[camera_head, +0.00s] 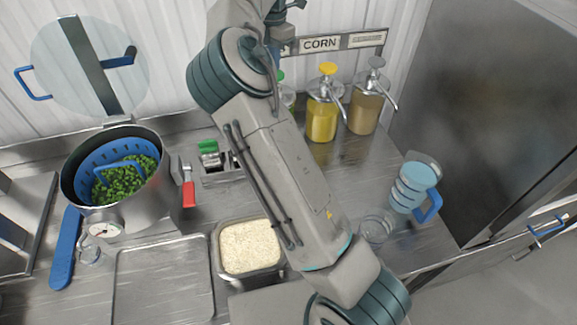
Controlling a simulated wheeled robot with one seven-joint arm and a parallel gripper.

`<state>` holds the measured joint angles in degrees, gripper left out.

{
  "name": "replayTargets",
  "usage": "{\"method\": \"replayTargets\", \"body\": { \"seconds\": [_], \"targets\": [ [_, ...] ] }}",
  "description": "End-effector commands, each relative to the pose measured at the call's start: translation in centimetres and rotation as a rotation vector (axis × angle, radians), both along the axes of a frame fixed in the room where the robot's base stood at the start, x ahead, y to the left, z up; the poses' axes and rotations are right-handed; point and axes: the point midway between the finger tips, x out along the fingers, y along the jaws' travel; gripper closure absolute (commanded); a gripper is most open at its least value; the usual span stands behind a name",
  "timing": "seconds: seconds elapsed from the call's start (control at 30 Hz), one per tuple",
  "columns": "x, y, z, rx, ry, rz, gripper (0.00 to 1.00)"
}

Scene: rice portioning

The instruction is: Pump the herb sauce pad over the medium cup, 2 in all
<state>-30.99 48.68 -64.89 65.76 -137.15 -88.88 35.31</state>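A pump dispenser with a green top (280,76) stands at the back, mostly hidden behind my arm; its green colour fits the herb sauce. A clear, bluish ringed vessel, perhaps stacked cups (412,188), stands at the right with a blue handle. A low clear cup (376,228) is beside it on the counter. I cannot tell which one is the medium cup. My arm crosses the middle of the view and rises past the top edge. My gripper's fingers do not show.
A yellow-sauce dispenser (322,120) and a brown-sauce dispenser (365,112) stand right of the green one, below a CORN sign (320,44). A rice tray (220,258) sits front centre. A steel pot (165,190) with green vegetables is left. The counter right of the arm is partly clear.

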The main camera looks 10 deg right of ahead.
Motion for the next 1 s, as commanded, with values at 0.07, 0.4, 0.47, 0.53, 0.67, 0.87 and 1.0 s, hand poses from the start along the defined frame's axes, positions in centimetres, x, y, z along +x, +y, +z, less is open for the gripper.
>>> {"method": "replayTargets", "body": {
  "seconds": [0.07,0.4,0.47,0.53,0.67,0.87,1.0],
  "targets": [
    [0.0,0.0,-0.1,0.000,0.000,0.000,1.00],
    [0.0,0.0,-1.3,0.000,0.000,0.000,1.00],
    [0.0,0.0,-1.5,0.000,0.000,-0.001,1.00],
    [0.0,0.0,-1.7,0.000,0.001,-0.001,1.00],
    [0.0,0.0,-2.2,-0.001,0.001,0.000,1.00],
    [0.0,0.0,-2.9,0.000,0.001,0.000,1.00],
    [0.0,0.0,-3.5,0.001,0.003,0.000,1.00]
  ]
}}
